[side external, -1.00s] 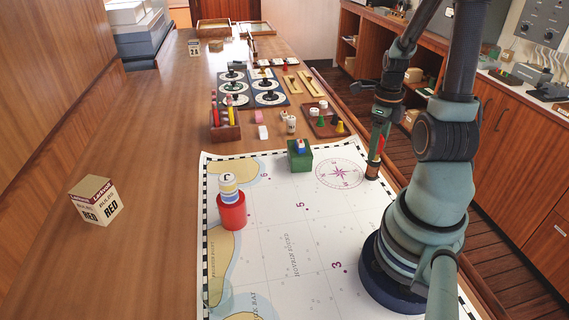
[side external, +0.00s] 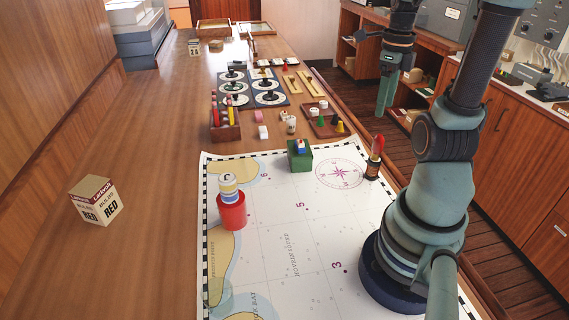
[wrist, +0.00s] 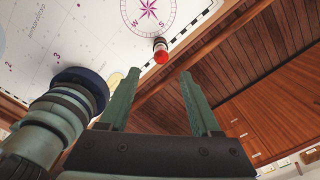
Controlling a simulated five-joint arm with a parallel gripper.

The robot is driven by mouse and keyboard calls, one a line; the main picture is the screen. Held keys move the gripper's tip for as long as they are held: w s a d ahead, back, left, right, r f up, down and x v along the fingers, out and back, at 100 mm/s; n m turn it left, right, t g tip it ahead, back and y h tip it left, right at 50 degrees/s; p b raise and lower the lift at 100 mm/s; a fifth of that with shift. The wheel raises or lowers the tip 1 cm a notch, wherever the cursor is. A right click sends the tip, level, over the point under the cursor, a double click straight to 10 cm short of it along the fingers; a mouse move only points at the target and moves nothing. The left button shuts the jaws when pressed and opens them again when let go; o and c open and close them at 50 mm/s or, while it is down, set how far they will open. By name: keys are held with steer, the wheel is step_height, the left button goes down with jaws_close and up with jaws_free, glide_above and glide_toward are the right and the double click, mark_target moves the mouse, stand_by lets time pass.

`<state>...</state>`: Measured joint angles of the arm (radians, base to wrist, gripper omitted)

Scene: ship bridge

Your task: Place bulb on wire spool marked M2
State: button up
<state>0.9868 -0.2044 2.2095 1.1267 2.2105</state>
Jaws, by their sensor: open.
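The red bulb (side external: 377,144) stands upright on a dark spool-like object (side external: 372,168) at the chart's right edge, beside the compass rose. In the wrist view the bulb (wrist: 160,57) is a red dome on the dark body, ahead of my fingertips and apart from them. Any M2 mark is too small to read. My gripper (side external: 385,112) is open and empty, raised above and clear of the bulb. In the wrist view both fingers of my gripper (wrist: 159,73) show apart, with nothing between them.
The chart (side external: 270,240) bears a red cylinder (side external: 231,212) with a striped stack (side external: 229,187) and a green block (side external: 300,159). A bulb box (side external: 97,200) stands left. A pen holder (side external: 225,128) and a tray (side external: 325,125) stand behind the chart. The counter edge is close right.

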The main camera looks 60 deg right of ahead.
steer(key=w+a+r+m+t, duration=0.1)
steer(key=w+a+m, duration=0.3)
steer(key=a+m, duration=0.4)
steer(key=w+a+r+m+t, duration=0.2)
steer(key=w+a+m, duration=0.2)
steer(key=a+m, duration=0.4)
steer(key=w+a+r+m+t, duration=0.2)
steer(key=a+m, duration=0.7)
steer(key=m, duration=1)
steer(key=shift+w, duration=1.05)
steer(key=shift+d, duration=0.1)
